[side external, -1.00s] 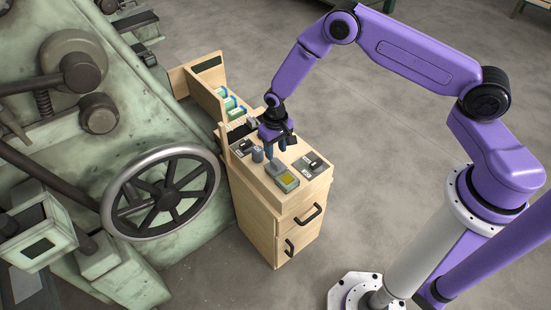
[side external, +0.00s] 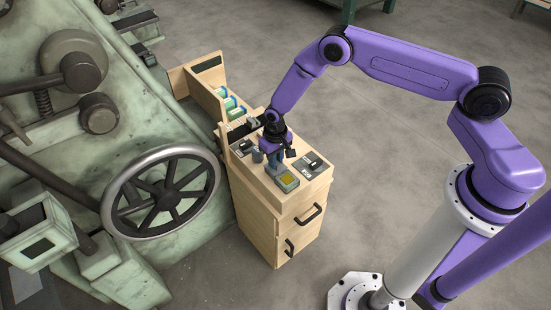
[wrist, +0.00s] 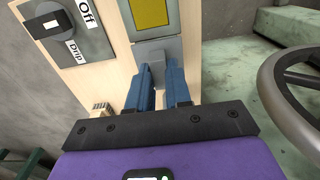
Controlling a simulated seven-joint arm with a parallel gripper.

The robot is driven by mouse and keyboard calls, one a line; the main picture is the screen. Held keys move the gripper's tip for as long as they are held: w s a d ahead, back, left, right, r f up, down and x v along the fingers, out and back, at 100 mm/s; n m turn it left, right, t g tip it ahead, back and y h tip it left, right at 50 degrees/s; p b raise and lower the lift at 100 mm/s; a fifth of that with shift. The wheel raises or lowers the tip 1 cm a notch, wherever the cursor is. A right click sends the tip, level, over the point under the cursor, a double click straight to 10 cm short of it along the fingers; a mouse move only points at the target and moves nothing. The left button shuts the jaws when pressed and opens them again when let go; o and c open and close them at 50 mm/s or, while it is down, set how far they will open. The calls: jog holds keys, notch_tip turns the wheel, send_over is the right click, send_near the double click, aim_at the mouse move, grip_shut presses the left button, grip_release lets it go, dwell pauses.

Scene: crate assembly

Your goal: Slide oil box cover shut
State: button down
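The oil box (side external: 288,181) is a small grey-green box with a yellow window on top of the wooden cabinet. In the wrist view its yellow window (wrist: 150,12) is at the top, with a grey piece (wrist: 159,48) at its near end, which may be the cover. My gripper (side external: 276,166) points down at the box's back end. In the wrist view its blue fingers (wrist: 160,68) are apart with a narrow gap, right by the grey piece. Their tips partly hide that end, and I cannot tell whether they touch it.
The wooden cabinet (side external: 262,212) also carries switch plates, one marked Off and Drip (wrist: 74,27) in the wrist view. A grey knob (side external: 257,156) stands left of my gripper. A large handwheel (side external: 161,193) and green machine are to the left. Open floor lies to the right.

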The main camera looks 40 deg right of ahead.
aim_at(288, 180)
jog(key=shift+s, duration=3.3)
jog(key=c, duration=1)
grip_release()
jog(key=shift+c, duration=0.2)
jog(key=shift+r, duration=0.1)
jog(key=shift+w+r, duration=0.1)
jog(key=shift+r, duration=0.15)
notch_tip(288, 180, up, 17)
jog(key=shift+f, duration=0.15)
